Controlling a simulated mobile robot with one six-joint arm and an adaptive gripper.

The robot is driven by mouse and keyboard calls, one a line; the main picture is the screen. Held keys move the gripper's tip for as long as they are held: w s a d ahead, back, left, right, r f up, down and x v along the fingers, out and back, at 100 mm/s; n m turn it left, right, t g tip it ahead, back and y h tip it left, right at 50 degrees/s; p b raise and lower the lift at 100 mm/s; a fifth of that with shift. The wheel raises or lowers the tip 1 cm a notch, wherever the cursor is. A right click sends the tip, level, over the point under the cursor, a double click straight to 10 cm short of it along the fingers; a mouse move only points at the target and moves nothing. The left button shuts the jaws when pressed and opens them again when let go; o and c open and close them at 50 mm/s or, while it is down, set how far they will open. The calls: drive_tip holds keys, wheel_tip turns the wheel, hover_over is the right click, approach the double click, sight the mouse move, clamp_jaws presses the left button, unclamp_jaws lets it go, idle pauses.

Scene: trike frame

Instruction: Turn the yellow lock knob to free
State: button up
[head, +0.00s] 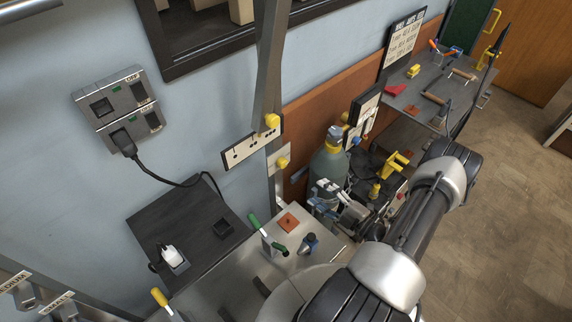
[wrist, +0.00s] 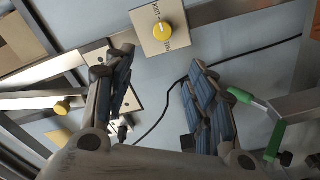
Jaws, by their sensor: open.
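The yellow lock knob (wrist: 162,32) sits on a square pale plate (wrist: 148,46) at the top of the wrist view. The plate carries small LOCK and FREE lettering. A pale mark on the knob seems to point toward the LOCK side. In the head view, what looks like the same knob (head: 282,162) is on a small plate on the upright post. My gripper (wrist: 160,63) is open and empty, its blue-padded fingers spread wide. The knob appears beyond the gap between the fingertips, apart from them.
Another yellow knob (head: 271,120) is on a longer plate with holes, just above. A green-handled lever (wrist: 242,95) stands right of my fingers; a black cable (wrist: 250,50) runs behind. A gas cylinder (head: 328,165) and a cluttered bench (head: 425,90) are farther right.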

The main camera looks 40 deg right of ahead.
drive_tip(key=m+b, duration=0.1)
drive_tip(key=b, duration=0.1)
approach(285, 165)
drive_tip(key=shift+h, duration=0.3)
drive_tip(key=w, duration=0.3)
drive_tip(key=w+a, duration=0.1)
drive_tip(key=w, duration=0.5)
drive_tip(key=shift+w+a+r, duration=0.1)
drive_tip(key=shift+a+r, duration=0.05)
drive_tip(key=shift+a, duration=0.2)
drive_tip(key=shift+p, duration=0.3)
drive_tip(key=shift+c, duration=0.5)
drive_tip(key=c, duration=1)
